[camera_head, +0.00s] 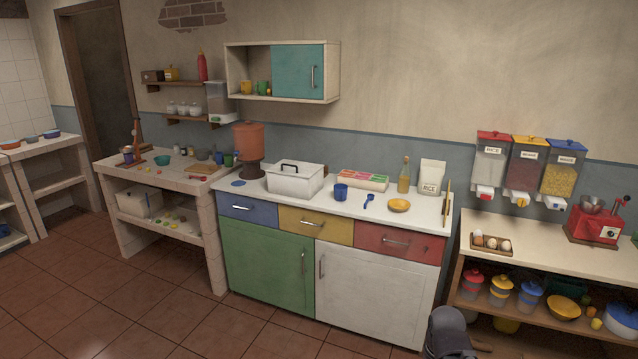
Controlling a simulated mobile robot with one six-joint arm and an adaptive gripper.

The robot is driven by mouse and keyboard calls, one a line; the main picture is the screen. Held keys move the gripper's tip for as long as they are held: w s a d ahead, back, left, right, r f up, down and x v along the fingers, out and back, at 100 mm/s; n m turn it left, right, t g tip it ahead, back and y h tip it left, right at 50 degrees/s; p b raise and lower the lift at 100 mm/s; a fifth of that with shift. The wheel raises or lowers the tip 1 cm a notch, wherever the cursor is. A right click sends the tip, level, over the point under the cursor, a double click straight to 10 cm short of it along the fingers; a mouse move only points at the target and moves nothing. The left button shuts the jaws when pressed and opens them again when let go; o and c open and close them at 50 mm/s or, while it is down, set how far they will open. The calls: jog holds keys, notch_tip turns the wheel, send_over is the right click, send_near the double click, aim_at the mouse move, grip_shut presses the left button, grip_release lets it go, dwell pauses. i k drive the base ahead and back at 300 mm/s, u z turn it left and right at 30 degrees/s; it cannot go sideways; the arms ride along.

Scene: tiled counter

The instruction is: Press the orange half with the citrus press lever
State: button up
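A tall, dark reddish-brown stand (137,133) with an upright bar is at the back left of the tiled counter (112,171); it looks like the citrus press, but it is small and far away. A purple-blue cup (128,158) is by its foot. I cannot make out an orange half there. My gripper is not in view. A dark grey rounded part at the bottom right is probably a link of my own arm.
A teal bowl (162,160) and a cutting board (201,169) are on the tiled counter. A cabinet (268,260) stands mid-room. Open tiled floor (150,320) lies in front.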

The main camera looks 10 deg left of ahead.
aim_at(135, 130)
jog(key=u, duration=0.05)
jog(key=i, duration=1.45)
jog(key=z, duration=0.25)
jog(key=k, duration=0.15)
jog(key=u, duration=2.6)
jog(key=i, duration=0.35)
jog(key=u, duration=0.05)
